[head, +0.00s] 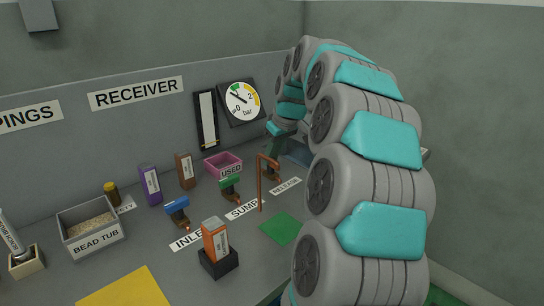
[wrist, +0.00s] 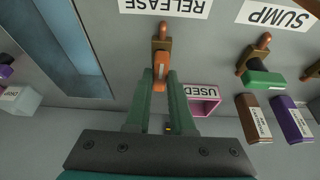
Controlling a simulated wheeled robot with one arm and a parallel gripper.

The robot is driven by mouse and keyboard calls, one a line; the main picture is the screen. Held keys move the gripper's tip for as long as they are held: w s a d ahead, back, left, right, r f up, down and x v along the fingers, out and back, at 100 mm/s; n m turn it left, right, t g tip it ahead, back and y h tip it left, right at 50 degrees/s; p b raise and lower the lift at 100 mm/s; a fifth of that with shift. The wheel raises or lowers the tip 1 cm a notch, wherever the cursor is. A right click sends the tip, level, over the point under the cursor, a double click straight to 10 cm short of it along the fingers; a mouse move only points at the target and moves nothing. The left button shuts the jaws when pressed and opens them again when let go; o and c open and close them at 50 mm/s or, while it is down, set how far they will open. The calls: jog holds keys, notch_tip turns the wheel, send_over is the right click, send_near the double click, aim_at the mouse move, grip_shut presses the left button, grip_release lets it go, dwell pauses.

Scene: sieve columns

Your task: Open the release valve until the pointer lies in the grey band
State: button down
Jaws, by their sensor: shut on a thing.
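The release valve (wrist: 161,42) has a brass body and an orange handle, beside the RELEASE label in the wrist view. In the head view the release valve (head: 270,170) is partly hidden behind a brown pipe. My gripper (wrist: 161,78) has its two green fingers on either side of the orange handle and is shut on it. The round pressure gauge (head: 243,101) hangs on the back panel, marked 0 to 2 bar. Its dark pointer slants to the upper left, near a green band. A yellow band runs down the right; I cannot make out a grey band.
The sump valve (head: 230,188) with a green handle and the inlet valve (head: 177,209) with a blue handle stand to the left. A pink USED bin (head: 222,163) sits behind them. An orange block in a black holder (head: 218,263) stands in front. My arm covers the right side.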

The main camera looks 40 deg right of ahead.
jog(key=shift+r, duration=0.15)
jog(key=c, duration=0.8)
grip_release()
jog(key=v, duration=0.7)
jog(key=shift+s+d+r, duration=0.1)
jog(key=shift+s+r, duration=0.1)
jog(key=shift+r, duration=0.1)
jog(key=shift+s, duration=0.1)
